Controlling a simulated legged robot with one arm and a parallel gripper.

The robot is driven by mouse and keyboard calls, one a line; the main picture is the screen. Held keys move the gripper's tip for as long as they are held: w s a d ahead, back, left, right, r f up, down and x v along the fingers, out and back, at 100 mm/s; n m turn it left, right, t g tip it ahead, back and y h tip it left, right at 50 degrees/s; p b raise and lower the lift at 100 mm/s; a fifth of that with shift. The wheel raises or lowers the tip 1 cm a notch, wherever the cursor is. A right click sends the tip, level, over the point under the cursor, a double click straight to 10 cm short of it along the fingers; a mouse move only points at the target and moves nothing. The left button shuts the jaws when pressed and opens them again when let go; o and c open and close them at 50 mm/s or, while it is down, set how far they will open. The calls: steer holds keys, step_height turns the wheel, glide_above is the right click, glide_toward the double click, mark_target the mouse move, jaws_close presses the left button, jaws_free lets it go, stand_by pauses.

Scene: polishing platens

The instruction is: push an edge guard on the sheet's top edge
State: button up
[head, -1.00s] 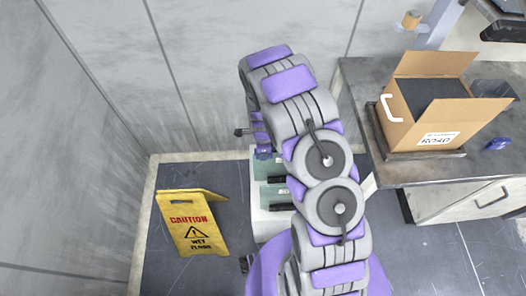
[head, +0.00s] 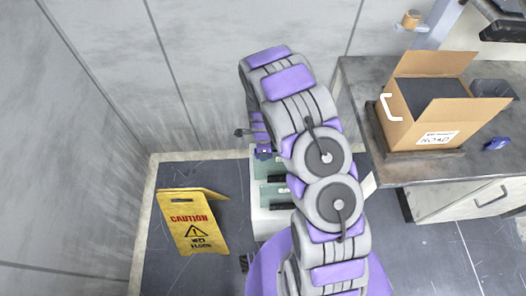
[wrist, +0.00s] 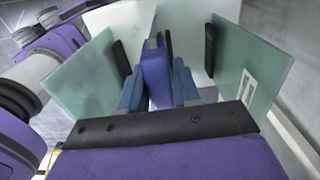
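My gripper (wrist: 157,95) shows in the wrist view with two blue fingers. They are closed on the sides of a purple-blue block, which looks like the edge guard (wrist: 157,75). Upright greenish glass sheets stand left (wrist: 85,80) and right (wrist: 255,70) of the gripper, and a paler sheet (wrist: 185,28) stands beyond it. In the head view the guard (head: 263,152) shows small below my arm, at the far end of a white rack (head: 265,222) with greenish sheets. I cannot tell whether the guard touches a sheet's top edge.
Black pads (wrist: 122,57) sit beside the sheets. A yellow wet-floor sign (head: 193,225) stands left of the rack. On the right, a metal workbench (head: 362,85) holds an open cardboard box (head: 400,130) and a small blue item (head: 497,143). Grey walls (head: 210,60) close in behind and left.

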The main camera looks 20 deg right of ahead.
steer(key=o, duration=0.4)
steer(key=shift+o, duration=0.2)
step_height(320, 180, up, 17)
steer(key=p, duration=0.3)
steer(key=shift+r, duration=0.15)
stand_by(0.6)
